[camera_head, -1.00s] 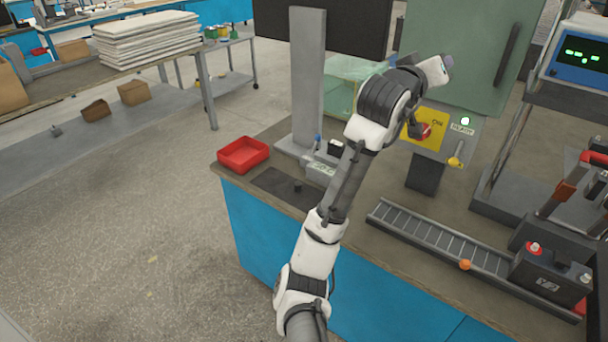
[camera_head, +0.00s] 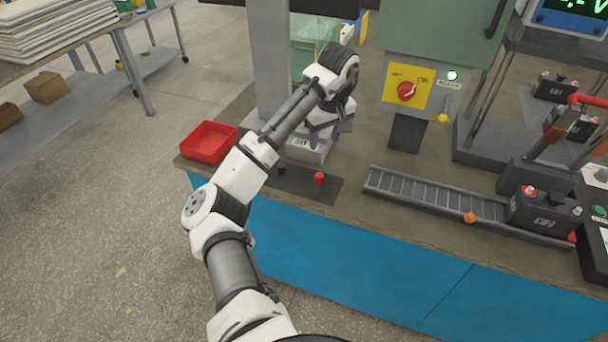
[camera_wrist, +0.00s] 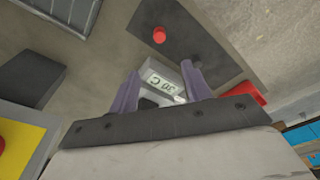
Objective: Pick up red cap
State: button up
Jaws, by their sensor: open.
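A small red cap (camera_head: 320,179) stands upright on a dark mat (camera_head: 300,187) near the front edge of the bench. In the wrist view the red cap (camera_wrist: 159,34) is beyond my fingertips, at the top centre, and nothing touches it. A small black cap (camera_head: 281,170) stands on the same mat to its left, and it also shows in the wrist view (camera_wrist: 196,62). My gripper (camera_head: 325,137) is over the grey display device, behind the mat. In the wrist view my gripper (camera_wrist: 160,85) has its two purple fingers apart, with nothing held between them.
The grey display device (camera_head: 308,150) shows between my fingers in the wrist view. A red tray (camera_head: 209,142) is left of the mat. A roller conveyor (camera_head: 430,195) with a battery (camera_head: 543,210) lies right. A grey post (camera_head: 268,70) stands behind.

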jog(key=b, duration=0.2)
send_over(320, 175)
jog(key=f, duration=0.8)
jog(key=shift+s+d+f, duration=0.1)
jog(key=shift+s+f, duration=0.1)
jog(key=shift+f, duration=0.05)
jog(key=shift+w+f+p, duration=0.1)
jog(key=shift+f+p, duration=0.55)
jog(key=shift+f, duration=2)
jog(key=c, duration=1)
